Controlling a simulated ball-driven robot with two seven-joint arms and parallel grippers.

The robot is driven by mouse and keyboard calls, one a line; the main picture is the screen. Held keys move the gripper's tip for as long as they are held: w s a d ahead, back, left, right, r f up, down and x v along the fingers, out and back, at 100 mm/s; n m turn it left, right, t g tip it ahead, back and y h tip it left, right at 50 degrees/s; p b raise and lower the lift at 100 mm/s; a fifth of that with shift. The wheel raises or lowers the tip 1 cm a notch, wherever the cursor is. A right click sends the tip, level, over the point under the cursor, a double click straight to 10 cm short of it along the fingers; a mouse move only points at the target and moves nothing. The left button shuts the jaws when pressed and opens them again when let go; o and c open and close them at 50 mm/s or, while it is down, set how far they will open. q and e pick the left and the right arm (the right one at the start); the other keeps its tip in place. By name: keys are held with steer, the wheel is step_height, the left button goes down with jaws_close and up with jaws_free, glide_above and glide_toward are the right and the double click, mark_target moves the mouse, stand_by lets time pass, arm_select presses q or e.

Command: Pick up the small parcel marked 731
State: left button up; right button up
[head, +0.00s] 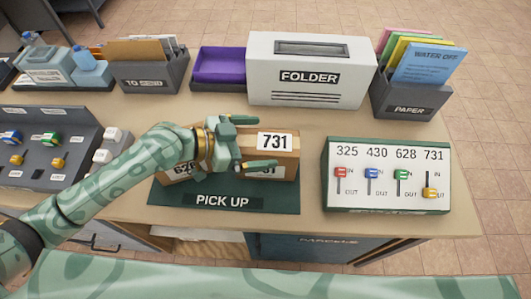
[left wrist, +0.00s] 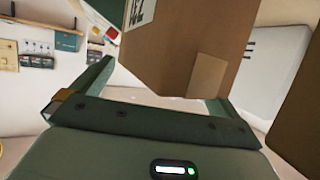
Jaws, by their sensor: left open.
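The small parcel marked 731 (head: 285,158) is a brown box on the right part of the dark green PICK UP mat (head: 275,204). Its top label reads 731, and its front label is partly covered by my gripper. My left gripper (head: 264,154) is open at this parcel, with its fingers reaching over it from the left. In the left wrist view a brown box (left wrist: 175,55) with a white label stands between the spread fingers (left wrist: 160,95); contact cannot be told. A second parcel (head: 184,172), its number starting with 62, is mostly hidden behind my left arm. My right gripper is not in view.
A switch panel (head: 386,198) stands right of the mat; its 731 slider is low at OUT, the others high at IN. Behind are a white FOLDER box (head: 311,95), a PAPER holder (head: 405,103) and a purple tray (head: 220,65). Another switch console (head: 60,160) is at left.

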arm_select(q)
steer(key=shift+s+f, duration=0.1)
steer(key=c, duration=2)
